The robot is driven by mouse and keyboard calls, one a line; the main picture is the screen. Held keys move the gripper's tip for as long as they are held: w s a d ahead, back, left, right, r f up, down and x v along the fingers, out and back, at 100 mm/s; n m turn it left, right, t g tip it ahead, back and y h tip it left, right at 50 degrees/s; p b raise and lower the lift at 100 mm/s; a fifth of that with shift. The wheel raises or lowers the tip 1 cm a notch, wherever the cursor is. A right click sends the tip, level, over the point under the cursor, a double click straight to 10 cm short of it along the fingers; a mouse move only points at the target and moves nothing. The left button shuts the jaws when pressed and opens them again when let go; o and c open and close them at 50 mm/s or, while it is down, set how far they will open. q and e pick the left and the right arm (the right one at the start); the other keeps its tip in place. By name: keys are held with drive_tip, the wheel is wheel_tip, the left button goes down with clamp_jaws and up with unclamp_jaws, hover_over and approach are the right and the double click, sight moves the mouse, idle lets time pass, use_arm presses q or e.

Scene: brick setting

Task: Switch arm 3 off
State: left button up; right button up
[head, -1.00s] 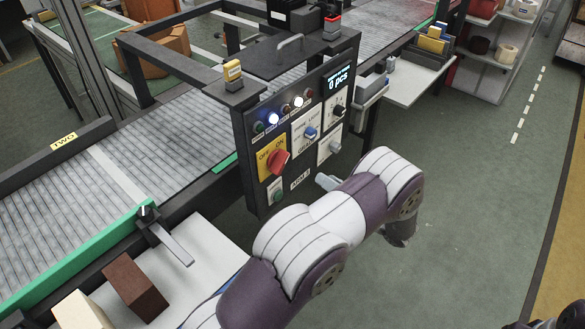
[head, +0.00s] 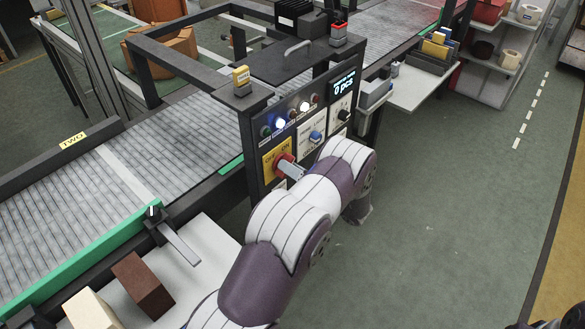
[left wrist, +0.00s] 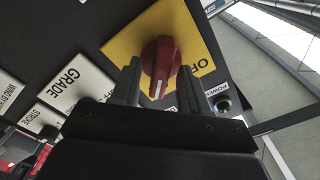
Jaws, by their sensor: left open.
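The red rotary switch (head: 281,163) sits on a yellow plate (head: 267,165) marked OFF and ON, on the dark control panel (head: 253,140). In the left wrist view the red knob (left wrist: 160,60) with a white mark stands on its yellow plate (left wrist: 120,48); OFF is partly readable and ON is hidden. My left gripper (left wrist: 159,88) is open, with one finger on each side of the knob. I cannot tell whether the fingers touch it. In the head view only part of the left gripper (head: 293,170) shows, and my arm covers the panel's lower part. My right gripper is out of view.
A blue selector (head: 315,136) and a black knob (head: 343,114) are beside the switch, under lamps and a display (head: 344,84) reading 0 pcs. A yellow-topped device (head: 241,77) stands above. The conveyor (head: 180,130) runs behind. Floor on the right is clear.

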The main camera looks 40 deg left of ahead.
use_arm(q)
clamp_jaws()
drive_tip(key=shift+n, duration=0.4)
drive_tip(key=shift+s+n+b, duration=0.2)
drive_tip(key=shift+n+b, duration=5.5)
drive_tip(key=shift+n, duration=2.8)
unclamp_jaws()
